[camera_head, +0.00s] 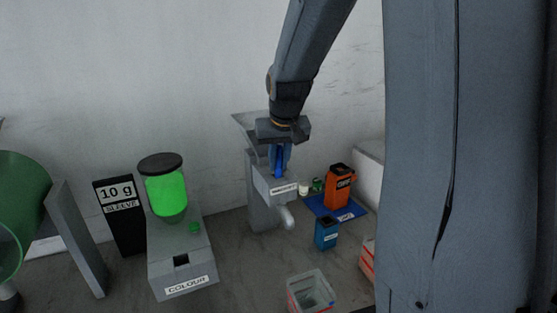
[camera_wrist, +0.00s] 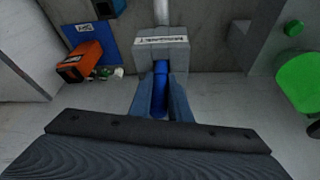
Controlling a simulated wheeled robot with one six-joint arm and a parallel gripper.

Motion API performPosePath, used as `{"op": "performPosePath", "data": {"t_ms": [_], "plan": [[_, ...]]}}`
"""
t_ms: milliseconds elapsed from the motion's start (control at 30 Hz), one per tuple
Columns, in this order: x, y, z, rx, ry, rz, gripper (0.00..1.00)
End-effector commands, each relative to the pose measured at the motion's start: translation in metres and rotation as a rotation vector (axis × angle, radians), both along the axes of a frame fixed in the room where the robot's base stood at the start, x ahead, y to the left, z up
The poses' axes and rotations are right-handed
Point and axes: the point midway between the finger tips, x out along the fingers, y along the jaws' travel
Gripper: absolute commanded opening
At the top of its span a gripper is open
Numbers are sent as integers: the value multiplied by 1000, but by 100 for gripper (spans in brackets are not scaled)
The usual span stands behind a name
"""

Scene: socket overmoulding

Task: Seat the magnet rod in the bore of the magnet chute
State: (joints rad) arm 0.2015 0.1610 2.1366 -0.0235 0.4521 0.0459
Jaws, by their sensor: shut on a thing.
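The magnet chute (camera_head: 262,215) is a grey stand with a labelled block on top and a pale spout at its front. In the wrist view the chute's block (camera_wrist: 161,57) is straight ahead, its label facing away from my gripper. My gripper (camera_head: 280,160) points down over the chute. Its two fingers are shut on a blue magnet rod (camera_wrist: 160,90), seen between them in the wrist view. The rod's far end meets the block in that view. The bore is hidden, so I cannot tell whether the rod's tip is inside it.
Left of the chute stand a grey COLOUR unit (camera_head: 182,270) with a green hopper (camera_head: 166,192) and a black 10 g sign (camera_head: 118,215). To the right, an orange container (camera_head: 339,187) stands on a blue mat (camera_head: 322,207), with a blue bin (camera_head: 326,233) nearby. A clear box (camera_head: 310,292) is in front.

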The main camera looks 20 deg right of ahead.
Motion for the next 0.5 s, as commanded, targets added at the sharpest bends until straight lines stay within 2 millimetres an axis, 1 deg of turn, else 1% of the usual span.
{"op": "performPosePath", "data": {"t_ms": [167,300,333,400,433,500], "plan": [[0,0,1,0,-1,0,0],[0,0,-3,0,-1,0,0],[0,0,-3,0,0,0,22],[0,0,-2,0,0,0,34],[0,0,-2,0,0,0,36],[0,0,-2,0,0,0,36]]}}
